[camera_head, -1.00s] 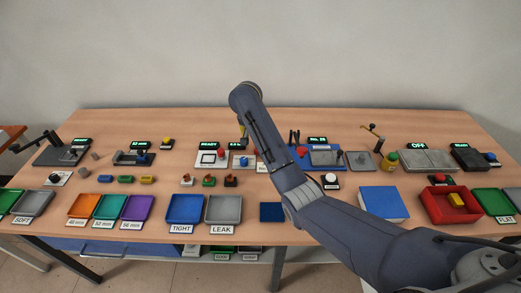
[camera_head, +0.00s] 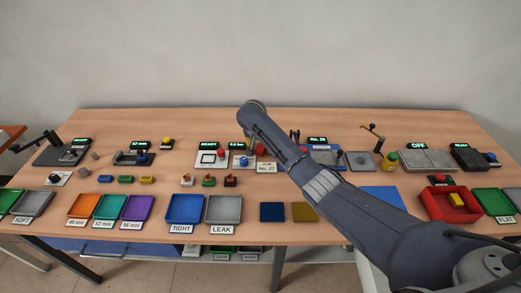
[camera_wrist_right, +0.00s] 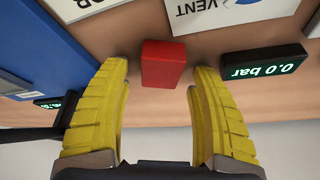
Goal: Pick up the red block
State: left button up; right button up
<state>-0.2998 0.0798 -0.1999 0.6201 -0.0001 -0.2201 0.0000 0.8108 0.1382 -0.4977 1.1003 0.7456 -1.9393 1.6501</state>
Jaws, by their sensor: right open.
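The red block (camera_wrist_right: 163,64) stands on the wooden table in the right wrist view, centred between my yellow fingers. My right gripper (camera_wrist_right: 160,72) is open, with a clear gap between each finger and the block. I cannot tell whether the fingertips are level with it or still above it. In the head view a small patch of red, likely the block (camera_head: 260,149), shows beside my right arm. The arm hides most of the right gripper there. My left gripper is not in view.
In the wrist view a display reading 0.0 bar (camera_wrist_right: 263,61) stands close right of the block. A blue panel (camera_wrist_right: 45,45) lies to the left, and a white VENT plate (camera_wrist_right: 215,12) is beyond. Blue (camera_head: 185,209) and grey (camera_head: 223,209) trays line the front.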

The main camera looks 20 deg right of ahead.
jog(key=shift+f, duration=0.15)
grip_shut()
dwell(0.4)
